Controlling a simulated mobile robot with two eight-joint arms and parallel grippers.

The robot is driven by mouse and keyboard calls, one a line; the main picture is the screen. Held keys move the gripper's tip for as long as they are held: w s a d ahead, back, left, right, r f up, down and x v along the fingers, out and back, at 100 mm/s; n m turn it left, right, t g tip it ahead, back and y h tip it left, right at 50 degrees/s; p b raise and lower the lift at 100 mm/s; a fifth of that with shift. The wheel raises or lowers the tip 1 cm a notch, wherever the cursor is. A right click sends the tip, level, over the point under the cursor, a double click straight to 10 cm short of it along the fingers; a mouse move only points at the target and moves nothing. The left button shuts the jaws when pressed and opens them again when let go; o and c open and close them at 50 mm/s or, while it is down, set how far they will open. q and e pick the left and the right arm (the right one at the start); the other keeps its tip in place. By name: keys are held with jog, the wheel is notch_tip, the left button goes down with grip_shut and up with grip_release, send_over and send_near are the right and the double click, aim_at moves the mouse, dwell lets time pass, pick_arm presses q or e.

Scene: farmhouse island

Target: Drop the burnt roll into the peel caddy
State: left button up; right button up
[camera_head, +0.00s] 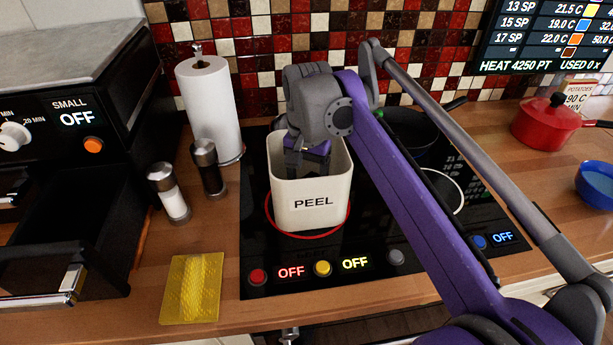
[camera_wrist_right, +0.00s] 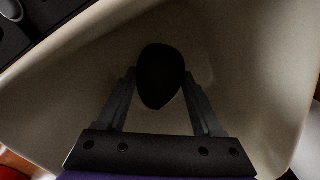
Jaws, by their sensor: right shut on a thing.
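The peel caddy (camera_head: 309,216) is a cream bin marked PEEL, standing upright on the black hob. My right gripper (camera_head: 300,172) reaches down through the caddy's open top, and its fingertips are hidden behind the front wall in the head view. In the right wrist view my right gripper (camera_wrist_right: 160,98) is shut on the burnt roll (camera_wrist_right: 161,76), a dark oval lump between its two fingers. The caddy's pale inner walls (camera_wrist_right: 258,75) surround the roll there. How far the roll is above the caddy's floor is hard to tell. My left gripper is not in view.
A paper towel roll (camera_head: 209,105), a pepper mill (camera_head: 208,170) and a salt shaker (camera_head: 169,193) stand left of the hob. A yellow sponge cloth (camera_head: 192,289) lies at the front. A dark pan (camera_head: 415,130) and a red pot (camera_head: 546,123) are to the right.

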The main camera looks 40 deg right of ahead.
aim_at(308, 179)
jog(key=shift+f, duration=0.4)
jog(key=shift+f+b, duration=0.3)
jog(key=shift+f, duration=0.35)
jog(key=o, duration=1.4)
jog(key=shift+r, duration=0.1)
notch_tip(308, 179, up, 11)
jog(key=p, duration=0.2)
jog(key=shift+p, duration=0.3)
